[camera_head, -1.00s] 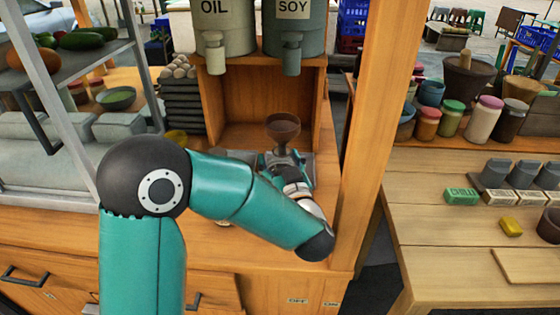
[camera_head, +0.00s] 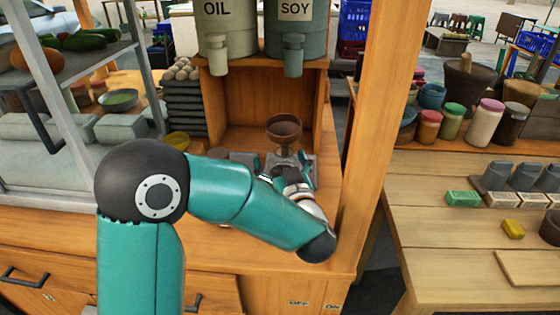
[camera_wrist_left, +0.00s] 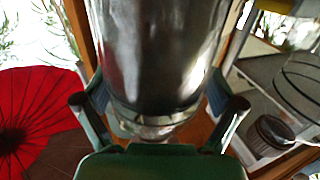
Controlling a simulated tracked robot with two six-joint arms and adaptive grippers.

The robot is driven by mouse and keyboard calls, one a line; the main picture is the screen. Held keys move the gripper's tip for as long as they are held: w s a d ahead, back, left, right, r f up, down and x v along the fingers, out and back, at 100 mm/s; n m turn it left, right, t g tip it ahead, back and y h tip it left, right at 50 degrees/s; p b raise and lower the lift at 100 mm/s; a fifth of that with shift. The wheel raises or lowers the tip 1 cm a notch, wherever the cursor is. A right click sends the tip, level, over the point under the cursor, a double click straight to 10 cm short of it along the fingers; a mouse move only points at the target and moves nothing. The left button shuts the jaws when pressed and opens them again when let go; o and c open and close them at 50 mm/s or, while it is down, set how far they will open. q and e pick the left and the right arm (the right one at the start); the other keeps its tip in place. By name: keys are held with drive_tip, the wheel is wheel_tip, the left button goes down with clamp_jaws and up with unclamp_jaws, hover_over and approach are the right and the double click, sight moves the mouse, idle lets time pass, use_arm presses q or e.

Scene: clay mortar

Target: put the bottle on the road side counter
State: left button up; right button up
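In the left wrist view a dark, glossy bottle-like vessel (camera_wrist_left: 165,50) fills the upper middle and narrows to a clear lower part. In the head view a brown funnel-shaped top (camera_head: 284,130) stands upright at the same spot on the counter, in front of the wooden cabinet. My left gripper (camera_head: 285,163) is low behind my forearm, its fingers spread around the vessel's lower part. In the left wrist view the fingers (camera_wrist_left: 163,108) are on either side of it, seemingly open. Whether they touch it is unclear. My right gripper is not in view.
A wooden post (camera_head: 375,120) stands just right of the gripper. OIL (camera_head: 225,30) and SOY (camera_head: 293,30) containers sit above on the cabinet. A wooden table (camera_head: 440,225) with jars and small boxes is on the right. A red umbrella (camera_wrist_left: 35,115) shows in the wrist view.

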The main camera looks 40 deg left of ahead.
use_arm(q)
drive_tip(key=shift+s+d+f, duration=0.1)
drive_tip(key=shift+d+f, duration=0.05)
drive_tip(key=shift+f, duration=0.75)
drive_tip(key=shift+r+h+p, duration=0.3)
drive_tip(key=shift+r+p, duration=0.25)
drive_tip(key=shift+p, duration=0.1)
drive_tip(key=v, duration=1.1)
drive_tip(key=shift+d+b, duration=0.35)
drive_tip(key=shift+r, duration=0.15)
